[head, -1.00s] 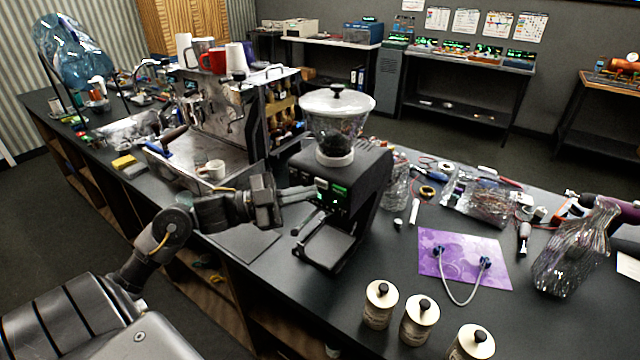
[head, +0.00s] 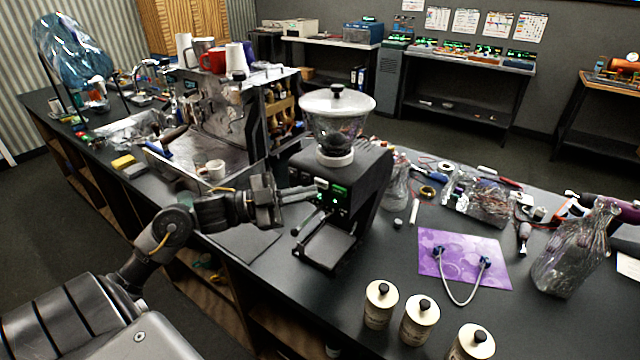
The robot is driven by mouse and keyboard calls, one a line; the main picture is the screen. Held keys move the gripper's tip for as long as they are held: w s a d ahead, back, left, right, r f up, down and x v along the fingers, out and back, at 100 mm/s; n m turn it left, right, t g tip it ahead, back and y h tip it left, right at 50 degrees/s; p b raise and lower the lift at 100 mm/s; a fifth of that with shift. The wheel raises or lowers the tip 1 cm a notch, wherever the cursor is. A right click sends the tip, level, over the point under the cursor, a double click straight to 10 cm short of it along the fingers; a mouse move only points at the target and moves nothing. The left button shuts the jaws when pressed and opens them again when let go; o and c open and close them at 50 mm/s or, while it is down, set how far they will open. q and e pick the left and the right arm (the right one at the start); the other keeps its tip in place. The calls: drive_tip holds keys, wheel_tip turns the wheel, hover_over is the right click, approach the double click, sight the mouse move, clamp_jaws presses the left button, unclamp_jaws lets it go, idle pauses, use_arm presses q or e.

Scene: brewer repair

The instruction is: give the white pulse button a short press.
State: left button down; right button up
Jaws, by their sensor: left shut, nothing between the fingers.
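The black coffee grinder (head: 358,185) with a clear hopper (head: 336,122) and white lid stands on the dark counter. Its front panel (head: 334,196) carries small green lit displays and buttons. My left gripper (head: 312,191) is shut and empty, with its fingertips right at the left part of that panel. The white pulse button cannot be made out; the fingertips may cover it. Whether they touch the panel I cannot tell. My right gripper is not in view.
An espresso machine (head: 222,115) with cups on top stands left of the grinder. A white mug (head: 214,169) sits on its tray. A purple mat (head: 460,258), several canisters (head: 419,320) and a glass jug (head: 575,255) occupy the right side of the counter.

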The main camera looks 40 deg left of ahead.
use_arm(q)
drive_tip(key=shift+w, duration=0.1)
drive_tip(key=shift+w, duration=0.35)
drive_tip(key=shift+w, duration=0.35)
idle(1.9)
drive_tip(key=shift+s, duration=0.1)
idle(1.0)
drive_tip(key=shift+s+p, duration=0.4)
drive_tip(key=shift+s, duration=0.3)
drive_tip(key=shift+s, duration=0.35)
drive_tip(key=s+p, duration=0.1)
drive_tip(key=s, duration=0.3)
drive_tip(key=shift+s+d, duration=0.1)
drive_tip(key=shift+s, duration=0.05)
